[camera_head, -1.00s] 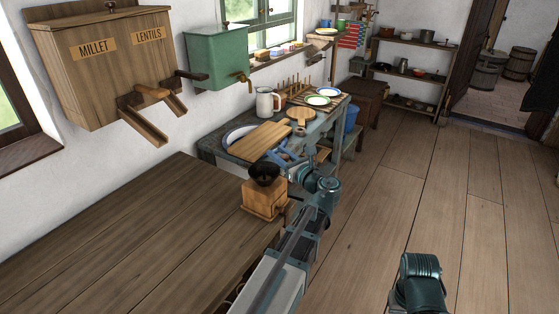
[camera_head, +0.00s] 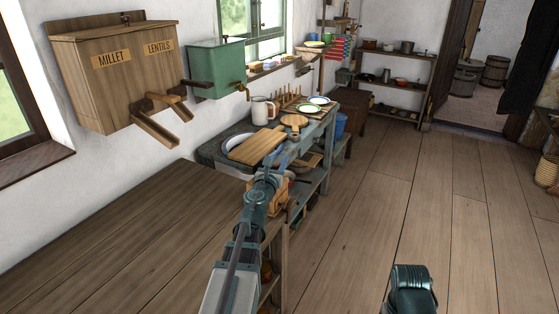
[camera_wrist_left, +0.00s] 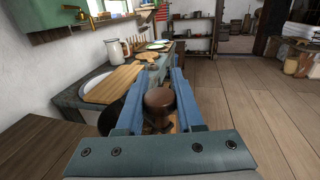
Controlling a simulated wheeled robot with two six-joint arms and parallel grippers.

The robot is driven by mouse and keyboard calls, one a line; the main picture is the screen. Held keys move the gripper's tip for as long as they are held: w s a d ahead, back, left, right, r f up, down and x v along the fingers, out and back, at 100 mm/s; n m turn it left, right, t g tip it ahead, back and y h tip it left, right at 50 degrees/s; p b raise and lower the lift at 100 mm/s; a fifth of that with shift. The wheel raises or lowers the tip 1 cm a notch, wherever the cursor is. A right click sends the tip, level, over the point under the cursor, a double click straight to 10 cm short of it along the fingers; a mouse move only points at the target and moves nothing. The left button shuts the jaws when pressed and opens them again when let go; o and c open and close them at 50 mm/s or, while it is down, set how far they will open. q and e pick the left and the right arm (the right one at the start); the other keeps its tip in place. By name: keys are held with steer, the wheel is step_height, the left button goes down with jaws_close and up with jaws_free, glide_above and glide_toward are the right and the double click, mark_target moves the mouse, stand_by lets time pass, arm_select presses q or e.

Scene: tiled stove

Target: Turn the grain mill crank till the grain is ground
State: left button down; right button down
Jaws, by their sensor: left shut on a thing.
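The grain mill, a small wooden box (camera_head: 280,193), stands at the far right end of the brown table, mostly hidden behind my left arm in the head view. My left gripper (camera_head: 277,163) is above it, pointing away towards the side table. In the left wrist view, the blue fingers (camera_wrist_left: 156,98) are on either side of a round brown crank knob (camera_wrist_left: 159,101), shut on it. The mill's dark bowl (camera_wrist_left: 108,119) shows partly beside the left finger. The crank arm and any grain are hidden. Only part of my right arm shows; its gripper is out of view.
The brown tabletop (camera_head: 130,240) is clear. Beyond the mill is a side table with a cutting board (camera_head: 257,146), a mug (camera_head: 262,110) and plates (camera_head: 310,109). The millet and lentils bin (camera_head: 110,85) and a green tank (camera_head: 215,70) hang on the wall. Floor at right is free.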

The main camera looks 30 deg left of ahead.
arm_select(q)
steer(key=m+h, duration=0.2)
steer(key=h, duration=0.1)
steer(key=s+m+h, duration=0.1)
steer(key=m+h, duration=0.1)
steer(key=h, duration=0.1)
steer(key=s+a+m+h, duration=0.1)
steer(key=h, duration=0.2)
steer(key=shift+m, duration=0.4)
steer(key=shift+s, duration=0.1)
steer(key=c, duration=0.6)
jaws_free()
steer(key=shift+o, duration=0.2)
steer(key=v, duration=1.3)
steer(key=shift+s, duration=0.35)
steer(key=shift+a+r, duration=0.1)
